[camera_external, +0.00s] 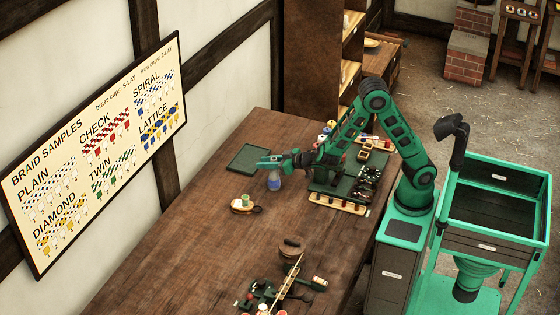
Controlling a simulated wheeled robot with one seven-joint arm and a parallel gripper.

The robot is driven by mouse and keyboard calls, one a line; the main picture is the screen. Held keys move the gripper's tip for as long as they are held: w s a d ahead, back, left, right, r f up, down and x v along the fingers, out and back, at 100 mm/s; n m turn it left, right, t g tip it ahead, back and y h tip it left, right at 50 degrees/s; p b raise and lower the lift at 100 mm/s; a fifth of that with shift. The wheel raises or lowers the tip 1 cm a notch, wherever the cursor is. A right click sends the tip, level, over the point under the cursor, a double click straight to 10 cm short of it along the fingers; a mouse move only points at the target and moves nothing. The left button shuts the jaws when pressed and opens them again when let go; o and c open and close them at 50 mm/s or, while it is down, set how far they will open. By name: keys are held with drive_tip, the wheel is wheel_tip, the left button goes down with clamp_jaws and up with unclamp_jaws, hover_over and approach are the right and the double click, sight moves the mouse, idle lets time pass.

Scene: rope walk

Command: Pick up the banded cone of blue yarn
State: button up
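A small blue cone (273,183) with a paler top stands out against the brown table, left of the dark green braiding stand. It looks like the blue yarn cone; any band on it is too small to make out. My gripper (264,161) reaches in from the right and lies level just above the cone's top. The fingers overlap the top in this view, so I cannot tell whether they touch or hold it. The gap between the fingers is too small to read.
A dark green mat (248,158) lies at the back left. The green stand (326,184) with bobbins is under my arm. A brown pot (291,247) and green tools (265,291) are in front. The left table is clear.

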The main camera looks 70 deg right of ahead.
drive_tip(key=c, duration=0.4)
drive_tip(key=shift+o, duration=0.2)
drive_tip(key=shift+r, duration=0.1)
